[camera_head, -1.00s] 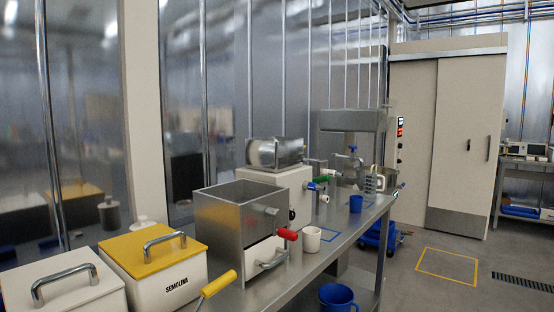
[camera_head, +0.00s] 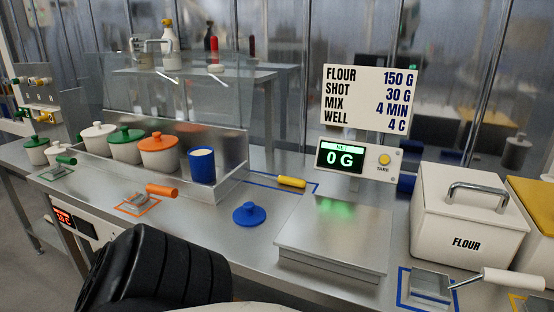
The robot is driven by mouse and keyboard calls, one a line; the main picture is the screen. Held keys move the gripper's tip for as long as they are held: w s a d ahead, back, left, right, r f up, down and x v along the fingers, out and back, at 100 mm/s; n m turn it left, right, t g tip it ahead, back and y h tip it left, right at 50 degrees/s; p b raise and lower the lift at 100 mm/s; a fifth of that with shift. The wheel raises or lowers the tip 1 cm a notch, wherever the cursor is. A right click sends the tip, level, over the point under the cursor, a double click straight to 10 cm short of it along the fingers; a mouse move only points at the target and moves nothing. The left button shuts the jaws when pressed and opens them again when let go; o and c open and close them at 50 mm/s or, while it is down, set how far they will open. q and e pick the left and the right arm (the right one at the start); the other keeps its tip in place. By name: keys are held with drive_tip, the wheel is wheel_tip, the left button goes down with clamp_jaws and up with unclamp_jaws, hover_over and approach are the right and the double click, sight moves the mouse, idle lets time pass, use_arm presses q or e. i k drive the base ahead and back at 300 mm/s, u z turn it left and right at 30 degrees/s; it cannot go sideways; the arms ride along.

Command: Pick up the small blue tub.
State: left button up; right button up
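The small blue tub (camera_head: 203,170) stands upright and uncovered at the right end of a steel rack, with pale, cream-coloured contents at its top. A blue lid with a knob (camera_head: 249,214) lies on the steel counter in front of the rack, apart from the tub. Neither of my grippers shows in the head view. A black ribbed part at the bottom left seems to be part of my own arm; no fingers are visible on it.
A scale (camera_head: 330,245) reading 0 G stands to the right, then a flour bin (camera_head: 468,220). Orange-handled (camera_head: 162,191) and yellow-handled (camera_head: 292,182) tools lie nearby. A clear panel stands behind the rack.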

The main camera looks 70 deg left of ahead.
sight(202, 158)
drive_tip(key=u, duration=2.65)
drive_tip(key=k, duration=0.9)
drive_tip(key=u, duration=1.45)
drive_tip(key=i, duration=1.85)
drive_tip(key=z, duration=0.95)
drive_tip(key=i, duration=1.1)
drive_tip(key=z, duration=0.85)
